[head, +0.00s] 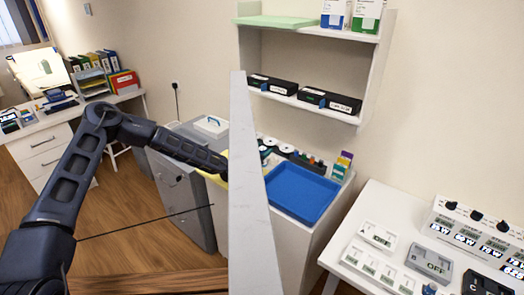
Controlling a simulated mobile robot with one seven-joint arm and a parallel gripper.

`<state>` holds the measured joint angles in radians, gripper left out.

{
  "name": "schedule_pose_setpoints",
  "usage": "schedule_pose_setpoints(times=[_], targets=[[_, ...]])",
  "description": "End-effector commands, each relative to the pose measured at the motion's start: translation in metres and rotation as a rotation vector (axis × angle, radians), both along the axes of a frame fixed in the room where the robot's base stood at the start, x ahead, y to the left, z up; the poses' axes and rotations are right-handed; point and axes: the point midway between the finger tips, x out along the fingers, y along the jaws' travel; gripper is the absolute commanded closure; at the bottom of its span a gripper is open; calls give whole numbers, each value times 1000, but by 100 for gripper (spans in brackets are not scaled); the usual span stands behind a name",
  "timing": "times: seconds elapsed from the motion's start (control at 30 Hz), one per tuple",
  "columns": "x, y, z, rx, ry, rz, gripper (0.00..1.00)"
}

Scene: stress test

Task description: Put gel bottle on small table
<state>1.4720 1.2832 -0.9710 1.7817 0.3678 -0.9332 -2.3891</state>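I cannot make out a gel bottle in the head view. A white table (352,206) stands at the right with switch boxes on it; I cannot tell whether it is the small table. My arm reaches from the lower left toward the middle. Its far end passes behind an upright pale grey panel (245,185), so my gripper is hidden, and so is anything it may hold.
A blue tray (300,193) sits on a white cabinet right of the panel. A grey cabinet (180,195) stands left of it. A wall shelf (375,60) holds boxes. A white desk (38,138) stands far left. Wooden floor (125,205) lies open between.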

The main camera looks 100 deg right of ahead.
Motion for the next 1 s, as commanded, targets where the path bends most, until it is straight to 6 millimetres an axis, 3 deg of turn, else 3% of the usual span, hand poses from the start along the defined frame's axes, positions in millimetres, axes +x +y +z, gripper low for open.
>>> schedule_pose_setpoints(times=[0.37, 1.0], targets=[[4, 3, 2, 1, 1, 1, 41], [76, 75, 2, 1, 1, 1, 41]])
